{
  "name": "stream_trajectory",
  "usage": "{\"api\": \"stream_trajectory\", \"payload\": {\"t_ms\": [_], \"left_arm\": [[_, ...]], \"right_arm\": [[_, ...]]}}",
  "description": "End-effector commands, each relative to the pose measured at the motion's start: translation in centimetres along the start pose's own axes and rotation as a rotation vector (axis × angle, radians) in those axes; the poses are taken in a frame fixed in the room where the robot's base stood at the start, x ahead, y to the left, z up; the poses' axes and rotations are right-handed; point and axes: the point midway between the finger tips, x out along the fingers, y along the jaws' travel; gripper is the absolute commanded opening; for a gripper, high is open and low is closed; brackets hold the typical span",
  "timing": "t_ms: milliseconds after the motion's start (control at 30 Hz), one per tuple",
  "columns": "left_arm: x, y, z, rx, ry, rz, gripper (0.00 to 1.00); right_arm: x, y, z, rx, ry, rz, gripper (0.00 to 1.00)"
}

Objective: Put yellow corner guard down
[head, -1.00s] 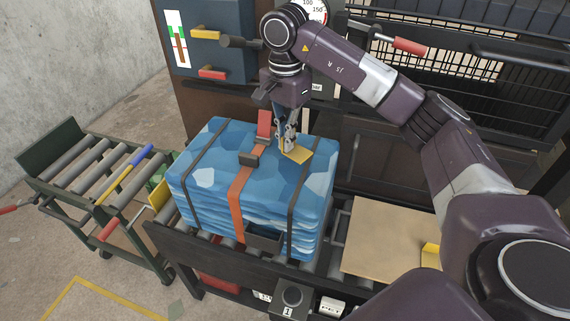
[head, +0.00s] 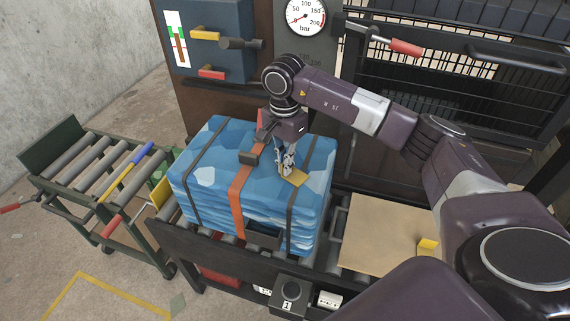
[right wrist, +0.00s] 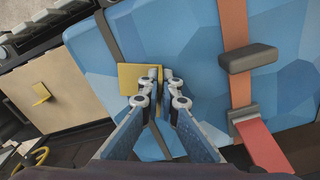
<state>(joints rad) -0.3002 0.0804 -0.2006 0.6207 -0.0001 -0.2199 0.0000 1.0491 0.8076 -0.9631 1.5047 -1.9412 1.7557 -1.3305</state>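The yellow corner guard (head: 295,178) is at the top of the blue strapped bale (head: 215,170), over the dark strap on the bale's right side. My right gripper (head: 287,171) points down with its fingers closed on the guard. In the right wrist view the fingertips (right wrist: 161,75) lie close together over the yellow plate (right wrist: 137,78), and the fingers hide part of it. I cannot tell whether the guard touches the bale top. My left gripper is not in view.
An orange strap with a dark buckle (head: 249,158) crosses the bale's middle. A brown board (head: 375,235) with another yellow piece (head: 427,244) lies at right. A green roller cart (head: 60,165) stands at left. A pressure gauge (head: 305,15) is behind.

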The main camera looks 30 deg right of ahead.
Motion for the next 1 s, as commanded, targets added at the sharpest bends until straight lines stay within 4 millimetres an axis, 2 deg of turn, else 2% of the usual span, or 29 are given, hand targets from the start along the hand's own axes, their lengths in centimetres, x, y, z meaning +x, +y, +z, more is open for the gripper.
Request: {"api": "stream_trajectory", "payload": {"t_ms": [33,200,567,600,767,1000], "left_arm": [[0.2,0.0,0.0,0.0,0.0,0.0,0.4],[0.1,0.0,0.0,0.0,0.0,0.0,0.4],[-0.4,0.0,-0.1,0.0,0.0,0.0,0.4],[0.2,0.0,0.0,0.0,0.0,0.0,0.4],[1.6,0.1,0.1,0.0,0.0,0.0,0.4],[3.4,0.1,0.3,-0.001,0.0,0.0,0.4]], "right_arm": [[0.1,0.0,0.0,0.0,0.0,0.0,0.05],[0.1,0.0,0.0,0.0,0.0,0.001,0.22],[-0.4,0.1,0.0,0.001,0.0,0.001,0.22],[-0.6,0.0,0.0,0.001,0.001,-0.001,0.22],[-3.4,-0.1,-0.1,0.001,0.002,-0.006,0.22],[-8.7,-0.1,0.0,0.0,0.001,-0.005,0.22]]}}
